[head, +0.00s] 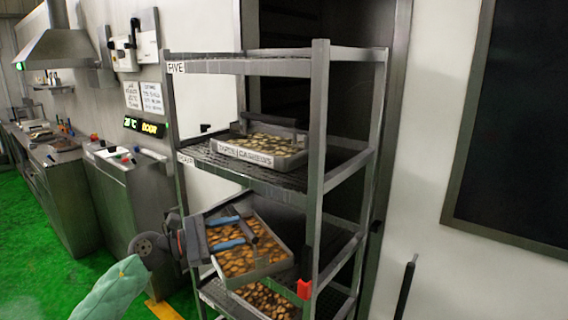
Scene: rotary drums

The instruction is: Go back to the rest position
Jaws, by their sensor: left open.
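My left arm, in a pale green sleeve, comes in from the lower left of the head view. Its gripper (241,230) is open, with two blue-marked fingers spread over a tilted metal tray (262,271) of brown pieces at the rack's middle level. I cannot tell whether the fingers touch the tray. My right gripper is not in view.
A metal rack (319,130) with several shelves stands in the middle. A labelled tray (258,160) of pale pieces sits on an upper shelf, and another tray (270,300) lies lower. A steel cabinet (126,195) stands left. Green floor (40,250) is open there.

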